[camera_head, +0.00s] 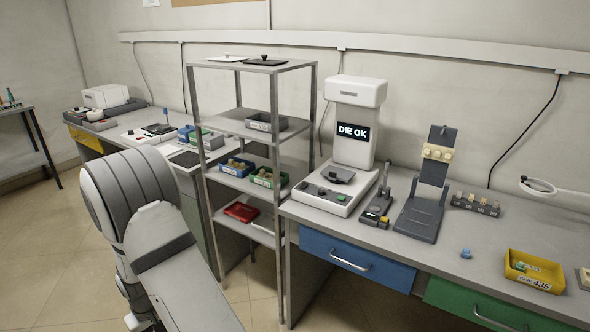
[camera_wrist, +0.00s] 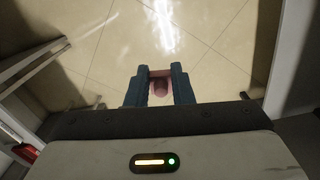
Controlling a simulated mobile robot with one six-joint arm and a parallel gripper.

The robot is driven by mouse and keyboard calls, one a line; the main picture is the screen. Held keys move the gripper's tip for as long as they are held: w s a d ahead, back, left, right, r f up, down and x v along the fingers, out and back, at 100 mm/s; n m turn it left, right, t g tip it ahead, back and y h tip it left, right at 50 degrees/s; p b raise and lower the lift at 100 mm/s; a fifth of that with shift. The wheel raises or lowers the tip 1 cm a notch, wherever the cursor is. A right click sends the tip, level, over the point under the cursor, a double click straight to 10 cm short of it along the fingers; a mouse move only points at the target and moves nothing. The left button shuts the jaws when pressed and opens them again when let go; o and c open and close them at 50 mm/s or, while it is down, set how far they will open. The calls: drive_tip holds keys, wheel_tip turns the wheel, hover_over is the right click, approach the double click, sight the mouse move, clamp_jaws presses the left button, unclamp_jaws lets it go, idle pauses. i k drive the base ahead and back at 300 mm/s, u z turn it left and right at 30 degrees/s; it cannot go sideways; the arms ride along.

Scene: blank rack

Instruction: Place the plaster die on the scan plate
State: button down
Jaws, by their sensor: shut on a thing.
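The scanner (camera_head: 357,95) stands on the bench right of the shelf rack, a white column with a screen that reads "DIE OK". Its dark scan plate (camera_head: 339,175) sits on the white base and looks empty. In the wrist view, my gripper (camera_wrist: 160,75) has its two blue fingers shut on a small pinkish-brown piece (camera_wrist: 160,88), which I take for the plaster die. The piece is in shadow and its detail is unclear. Bare tiled floor lies below it. In the head view my arm fills the lower left, and my gripper is hidden.
The metal rack (camera_head: 240,140) with small bins stands left of the scanner. Right of the scanner are a small device (camera_head: 377,213), a dark stand (camera_head: 425,215), a die block (camera_head: 476,204), a small blue piece (camera_head: 466,253) and a yellow tray (camera_head: 535,286). Floor shows between the benches.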

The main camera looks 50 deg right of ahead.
sight(338, 171)
drive_tip(key=u, duration=0.4)
drive_tip(key=i, duration=0.3)
drive_tip(key=z, duration=2.25)
